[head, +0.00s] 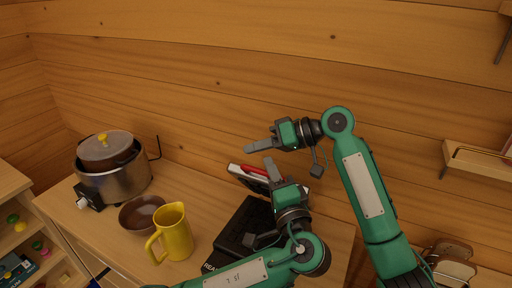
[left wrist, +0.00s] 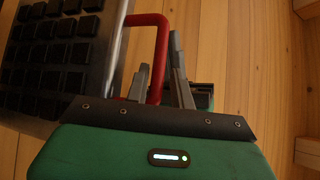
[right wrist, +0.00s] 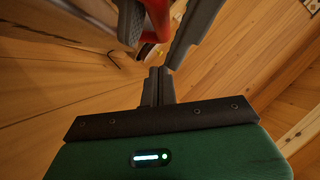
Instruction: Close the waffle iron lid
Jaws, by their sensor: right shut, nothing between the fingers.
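The waffle iron's black base (head: 240,228) sits on the counter with its lid (head: 242,173) raised. The lid's dark gridded plate (left wrist: 62,50) fills the upper left of the left wrist view. Its red handle (left wrist: 161,55) runs between the fingers of my left gripper (left wrist: 160,80), which looks open around it, with a gap beside the handle. In the head view my left gripper (head: 272,168) partly hides the lid. My right gripper (head: 256,147) is shut and empty just above the lid; its closed fingers (right wrist: 158,85) show in the right wrist view, near the red handle (right wrist: 155,25).
A yellow jug (head: 177,235) and a brown bowl (head: 140,212) stand left of the waffle iron. A steel cooker with a lidded pot (head: 115,180) is at the back left. The log wall (head: 220,90) rises close behind. A wooden shelf (head: 475,160) hangs at the right.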

